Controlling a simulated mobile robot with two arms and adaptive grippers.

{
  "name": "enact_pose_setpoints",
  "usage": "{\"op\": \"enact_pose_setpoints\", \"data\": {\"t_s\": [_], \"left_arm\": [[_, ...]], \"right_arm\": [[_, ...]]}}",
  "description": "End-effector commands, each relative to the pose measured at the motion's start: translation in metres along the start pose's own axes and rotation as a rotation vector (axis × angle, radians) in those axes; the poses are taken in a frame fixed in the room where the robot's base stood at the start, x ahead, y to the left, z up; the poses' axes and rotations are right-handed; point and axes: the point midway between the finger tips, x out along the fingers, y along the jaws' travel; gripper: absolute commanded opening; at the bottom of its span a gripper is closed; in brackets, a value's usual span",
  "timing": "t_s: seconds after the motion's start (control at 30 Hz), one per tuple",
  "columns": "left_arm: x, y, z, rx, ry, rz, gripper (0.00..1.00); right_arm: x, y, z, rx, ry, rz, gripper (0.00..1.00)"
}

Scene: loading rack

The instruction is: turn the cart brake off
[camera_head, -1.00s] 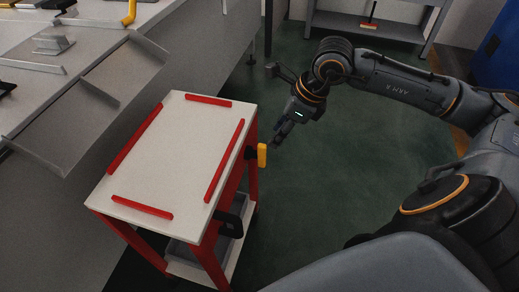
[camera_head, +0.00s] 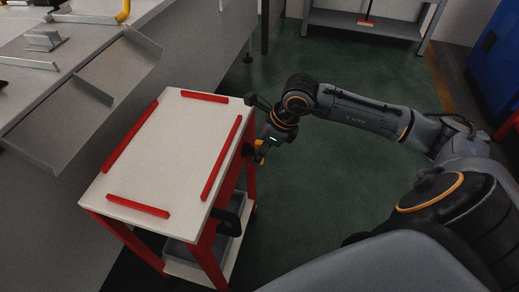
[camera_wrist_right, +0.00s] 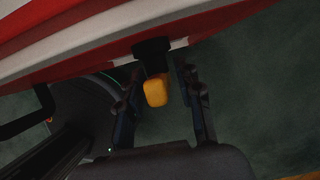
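The cart (camera_head: 165,150) has a white top with red rails and red legs. Its brake lever, with a yellow handle (camera_head: 259,158), is on the right side near the far end, partly covered by my right gripper in the head view. In the right wrist view the yellow handle (camera_wrist_right: 156,92) hangs from a black mount (camera_wrist_right: 152,55) under the cart's edge. My right gripper (camera_wrist_right: 160,100) is open, with one finger on each side of the handle and visible gaps. It also shows in the head view (camera_head: 262,150). My left gripper is not in view.
A grey counter with a sloped tray (camera_head: 85,100) stands left of the cart. A shelf (camera_head: 365,25) stands at the back. The green floor right of the cart is clear.

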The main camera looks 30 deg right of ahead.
Motion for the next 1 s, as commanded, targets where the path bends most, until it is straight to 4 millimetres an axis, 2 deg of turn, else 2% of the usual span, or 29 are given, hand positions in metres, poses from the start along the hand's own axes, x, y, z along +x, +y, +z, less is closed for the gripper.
{"op": "enact_pose_setpoints", "data": {"t_s": [0.03,0.13,0.57,1.0], "left_arm": [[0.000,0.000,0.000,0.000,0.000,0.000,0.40],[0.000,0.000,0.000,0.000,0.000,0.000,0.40],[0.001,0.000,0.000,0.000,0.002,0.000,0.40],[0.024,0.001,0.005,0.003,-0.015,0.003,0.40]], "right_arm": [[0.000,0.000,0.000,0.000,0.000,0.000,0.19],[0.000,0.000,0.000,0.000,0.000,0.000,0.00],[-0.001,-0.002,0.000,0.025,0.000,0.054,0.00],[0.000,-0.005,0.000,0.160,-0.002,0.373,0.00]]}}
